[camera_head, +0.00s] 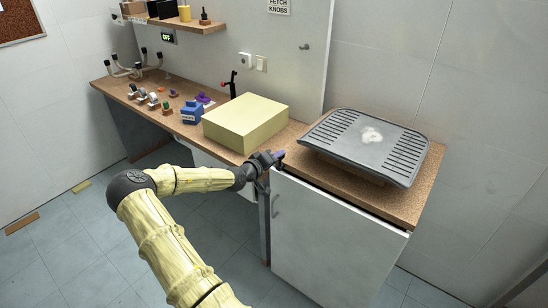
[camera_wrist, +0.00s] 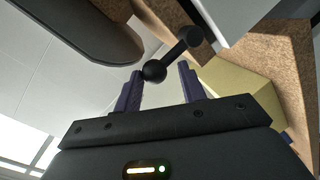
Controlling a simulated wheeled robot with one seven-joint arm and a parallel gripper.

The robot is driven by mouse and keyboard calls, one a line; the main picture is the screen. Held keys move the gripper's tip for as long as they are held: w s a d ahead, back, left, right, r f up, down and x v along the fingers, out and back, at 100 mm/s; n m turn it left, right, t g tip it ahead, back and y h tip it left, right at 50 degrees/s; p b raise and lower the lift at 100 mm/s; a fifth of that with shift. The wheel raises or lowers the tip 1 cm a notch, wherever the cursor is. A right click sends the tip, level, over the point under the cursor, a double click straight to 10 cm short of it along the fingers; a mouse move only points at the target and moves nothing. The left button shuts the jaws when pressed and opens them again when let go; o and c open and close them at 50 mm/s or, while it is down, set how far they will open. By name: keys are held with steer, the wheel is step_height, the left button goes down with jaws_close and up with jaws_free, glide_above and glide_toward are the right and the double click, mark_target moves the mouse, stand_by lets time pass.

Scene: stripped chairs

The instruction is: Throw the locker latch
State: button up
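The locker (camera_head: 330,240) is a white-doored cabinet under the right part of the counter, with a small curved handle (camera_head: 275,206) near its door's left edge. The door looks closed. In the wrist view, a black lever (camera_wrist: 175,52) with a ball at each end, likely the latch, reaches in from the top. Its nearer ball lies between the purple fingertips of my gripper (camera_wrist: 160,68). The fingers are apart, with a visible gap beside the ball. In the head view my gripper (camera_head: 279,155) is at the counter's front edge above the locker; the lever cannot be made out there.
A dark grey ribbed seat panel (camera_head: 365,140) lies to the right. A blue box (camera_head: 192,112) and small knobs stand further left. Open floor lies in front.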

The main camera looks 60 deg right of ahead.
steer(key=o, duration=0.3)
steer(key=shift+f, duration=0.2)
steer(key=shift+r, duration=0.2)
steer(key=b+v, duration=0.2)
steer(key=v, duration=1.5)
steer(key=shift+a, duration=0.15)
